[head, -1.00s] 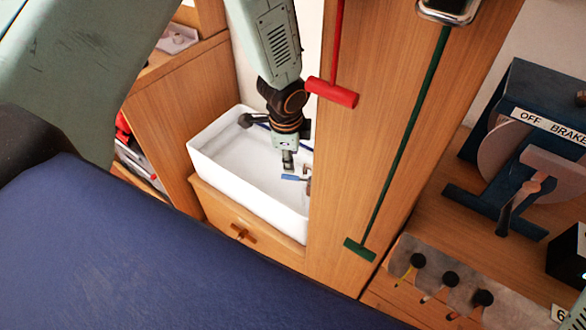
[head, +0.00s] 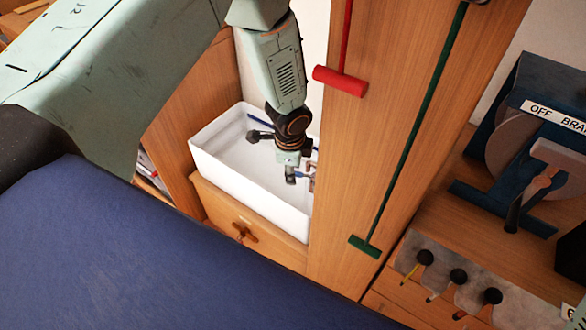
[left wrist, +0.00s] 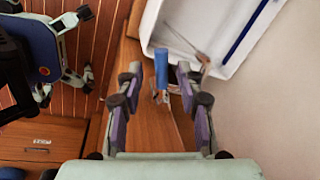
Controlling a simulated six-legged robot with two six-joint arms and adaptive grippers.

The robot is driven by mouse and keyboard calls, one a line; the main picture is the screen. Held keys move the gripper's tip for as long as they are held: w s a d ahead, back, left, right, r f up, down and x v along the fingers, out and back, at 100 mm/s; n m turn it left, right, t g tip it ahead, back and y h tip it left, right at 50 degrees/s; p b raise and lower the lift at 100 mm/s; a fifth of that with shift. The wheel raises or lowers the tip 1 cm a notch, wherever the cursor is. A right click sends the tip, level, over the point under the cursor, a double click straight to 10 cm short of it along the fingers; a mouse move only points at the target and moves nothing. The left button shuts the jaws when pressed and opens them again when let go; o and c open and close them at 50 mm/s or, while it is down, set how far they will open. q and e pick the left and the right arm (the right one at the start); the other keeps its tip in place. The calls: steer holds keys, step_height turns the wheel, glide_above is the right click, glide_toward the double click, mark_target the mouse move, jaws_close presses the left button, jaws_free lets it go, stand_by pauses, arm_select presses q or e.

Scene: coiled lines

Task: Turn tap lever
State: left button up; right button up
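The tap lever is a short blue bar (head: 301,174) at the right side of the white basin, partly hidden behind my left gripper (head: 290,178) in the head view. In the left wrist view the blue lever (left wrist: 161,68) stands between the two fingertips of my left gripper (left wrist: 160,72). Gaps show on both sides of it, so the fingers look open and not closed on it. Small metal and copper-coloured tap parts (left wrist: 160,97) show below the lever.
The white basin (head: 222,172) sits on a wooden drawer unit beside a tall wooden panel (head: 345,190). A red T-handle (head: 340,81) and a green T-handle (head: 364,246) hang on the panel. A dark blue brake stand (head: 556,80) is at right.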

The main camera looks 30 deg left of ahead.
arm_select(q)
steer(key=shift+w+a+f, duration=0.1)
steer(key=shift+w, duration=0.05)
steer(key=c, duration=0.4)
jaws_close()
